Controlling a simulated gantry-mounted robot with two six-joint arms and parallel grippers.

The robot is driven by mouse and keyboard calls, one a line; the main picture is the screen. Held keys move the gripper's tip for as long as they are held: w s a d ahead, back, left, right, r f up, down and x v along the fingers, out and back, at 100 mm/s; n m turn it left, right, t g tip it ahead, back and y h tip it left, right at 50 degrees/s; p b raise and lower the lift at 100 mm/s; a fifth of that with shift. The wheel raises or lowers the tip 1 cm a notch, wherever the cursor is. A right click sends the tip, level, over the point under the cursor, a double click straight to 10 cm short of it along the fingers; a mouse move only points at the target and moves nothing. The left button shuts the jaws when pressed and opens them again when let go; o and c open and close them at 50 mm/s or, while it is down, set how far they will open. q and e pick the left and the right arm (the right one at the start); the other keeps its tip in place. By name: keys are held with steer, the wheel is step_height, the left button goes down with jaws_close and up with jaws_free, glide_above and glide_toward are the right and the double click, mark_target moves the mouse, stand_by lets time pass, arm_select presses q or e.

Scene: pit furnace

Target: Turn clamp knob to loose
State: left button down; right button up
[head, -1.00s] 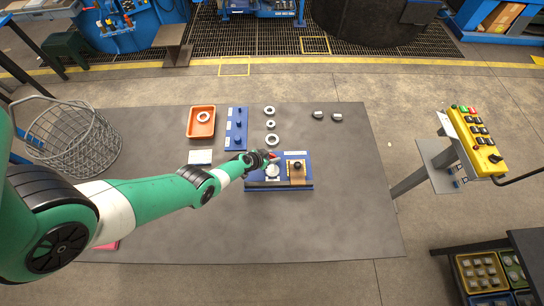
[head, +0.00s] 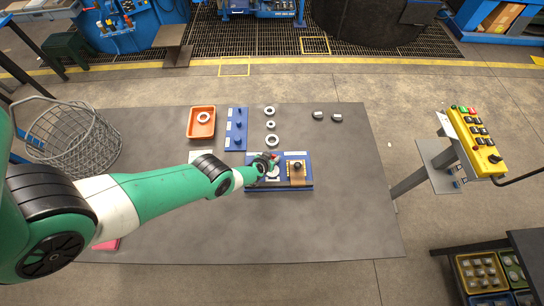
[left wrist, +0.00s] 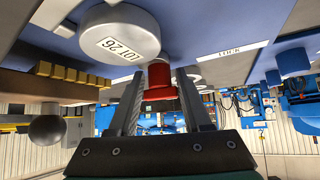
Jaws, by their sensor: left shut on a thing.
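The red clamp knob (left wrist: 158,82) stands on the blue fixture plate (head: 307,164) on the table. It sits beside a white round disc (left wrist: 118,35) marked "LOT 26". My left gripper (left wrist: 160,92) has a finger on each side of the knob and is shut on it. In the head view my left gripper (head: 274,160) is over the back left of the fixture and partly covers the disc. A white printed label (left wrist: 232,50) lies on the plate near the knob; its text is hard to read. My right gripper is not in view.
A black ball knob (head: 297,167) stands on a tan block at the fixture's right. Behind are rings (head: 270,124), a blue peg rack (head: 236,130) and an orange tray (head: 201,122). A wire basket (head: 75,140) is at the left.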

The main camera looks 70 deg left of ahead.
arm_select(q)
steer(key=n+g+y+b, duration=0.1)
steer(key=n, duration=0.1)
steer(key=n+g+y+b, duration=0.1)
steer(key=n+b, duration=0.1)
steer(key=shift+w+f+n+g, duration=0.1)
steer(key=shift+f+n+g, duration=0.1)
steer(key=shift+n+g, duration=0.15)
steer(key=n+g+b, duration=0.3)
steer(key=n+b, duration=0.1)
steer(key=b, duration=0.2)
steer(key=n+g+b, duration=0.3)
steer(key=n+b, duration=0.1)
steer(key=b, duration=0.3)
steer(key=shift+f+n+g+y, duration=0.1)
steer(key=shift+n+g+y, duration=0.2)
steer(key=shift+n+g, duration=0.05)
steer(key=shift+r+n+g+b, duration=0.25)
steer(key=shift+n+g+b, duration=0.15)
steer(key=shift+b, duration=0.5)
steer(key=shift+r, duration=0.1)
steer(key=c, duration=0.6)
jaws_free()
steer(key=p+v, duration=0.3)
steer(key=v, duration=0.8)
steer(key=shift+r+p, duration=0.3)
steer(key=shift+p, duration=0.1)
